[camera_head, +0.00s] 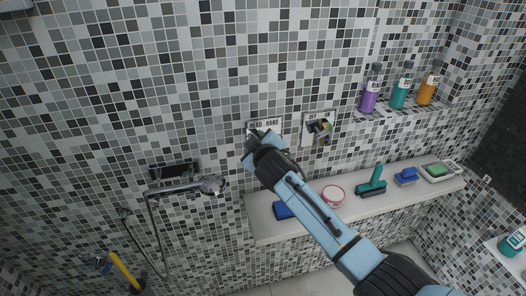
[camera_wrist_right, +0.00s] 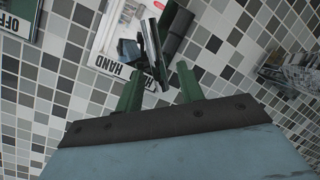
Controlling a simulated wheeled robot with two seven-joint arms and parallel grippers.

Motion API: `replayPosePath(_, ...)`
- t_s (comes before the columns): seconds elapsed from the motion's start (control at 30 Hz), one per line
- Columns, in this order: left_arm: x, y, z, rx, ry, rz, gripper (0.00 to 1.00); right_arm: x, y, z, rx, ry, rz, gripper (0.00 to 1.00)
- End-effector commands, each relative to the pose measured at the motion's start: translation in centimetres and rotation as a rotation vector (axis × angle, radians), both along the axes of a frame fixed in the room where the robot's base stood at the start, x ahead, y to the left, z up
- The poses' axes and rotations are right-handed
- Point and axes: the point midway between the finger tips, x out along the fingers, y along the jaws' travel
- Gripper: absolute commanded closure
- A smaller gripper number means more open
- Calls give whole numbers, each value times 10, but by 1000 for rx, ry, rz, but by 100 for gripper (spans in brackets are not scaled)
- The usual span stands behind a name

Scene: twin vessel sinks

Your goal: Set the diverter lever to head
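The diverter plate (camera_head: 265,126) is a white label on the mosaic wall reading HEAD on the left and HAND on the right. In the right wrist view the plate (camera_wrist_right: 108,58) appears tilted, with HAND readable. A chrome lever (camera_wrist_right: 158,55) stands out from it. My right gripper (camera_wrist_right: 159,90) has green fingers, spread apart, with the lever's end between or just beyond them; contact cannot be made out. In the head view my right gripper (camera_head: 255,140) is at the plate and hides the lever. My left gripper is not in view.
A valve with a square plate (camera_head: 319,128) is right of the diverter. A ledge (camera_head: 262,229) below holds a round tub (camera_head: 333,195), a green brush (camera_head: 372,182) and a soap dish (camera_head: 439,171). Bottles (camera_head: 399,91) stand on a niche shelf. A hand shower (camera_head: 211,185) hangs left.

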Motion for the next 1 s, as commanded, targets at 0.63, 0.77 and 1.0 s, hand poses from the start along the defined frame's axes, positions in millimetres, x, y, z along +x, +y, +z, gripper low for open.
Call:
replayPosePath(0.63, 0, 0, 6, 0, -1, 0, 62, -83, -23, 26, 0, 1, 1, 62)
replayPosePath(0.77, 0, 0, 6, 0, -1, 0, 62, -98, -27, 31, 0, 1, 1, 62)
replayPosePath(1.0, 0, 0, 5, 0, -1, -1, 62, -114, -31, 37, -1, 0, 1, 62)
